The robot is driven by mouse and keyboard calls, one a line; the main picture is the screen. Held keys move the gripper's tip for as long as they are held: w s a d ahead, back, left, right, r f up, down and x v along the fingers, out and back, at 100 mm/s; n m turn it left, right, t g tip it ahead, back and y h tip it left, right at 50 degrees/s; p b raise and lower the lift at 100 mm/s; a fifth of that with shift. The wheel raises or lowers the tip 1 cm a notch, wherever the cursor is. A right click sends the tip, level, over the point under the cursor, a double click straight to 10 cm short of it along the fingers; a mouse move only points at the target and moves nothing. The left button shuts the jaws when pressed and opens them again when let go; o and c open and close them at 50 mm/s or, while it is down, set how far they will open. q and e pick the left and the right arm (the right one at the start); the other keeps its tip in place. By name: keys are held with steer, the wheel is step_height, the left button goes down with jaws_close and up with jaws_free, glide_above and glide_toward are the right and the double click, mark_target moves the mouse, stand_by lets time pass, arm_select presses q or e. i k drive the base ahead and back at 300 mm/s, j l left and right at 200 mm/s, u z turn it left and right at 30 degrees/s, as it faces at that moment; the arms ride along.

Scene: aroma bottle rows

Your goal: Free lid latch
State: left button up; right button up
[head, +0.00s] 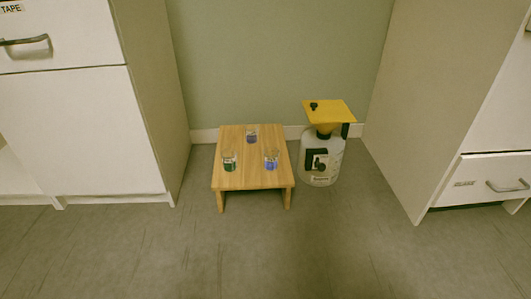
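A white jug-like container (322,166) stands upright on the floor, right of a small wooden stool. Neither of my grippers is in view.
The wooden stool (251,182) bears a glass with green liquid (230,162) and two with blue-violet liquid (272,160). A white cabinet (80,130) stands left and another (440,110) right. The wall is close behind; the floor in front (270,255) is clear.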

mark_target(321, 167)
steer(key=i+l, duration=0.15)
steer(key=i, duration=0.45)
steer(key=i+l, duration=0.1)
steer(key=i, duration=0.5)
steer(key=l+z, duration=0.05)
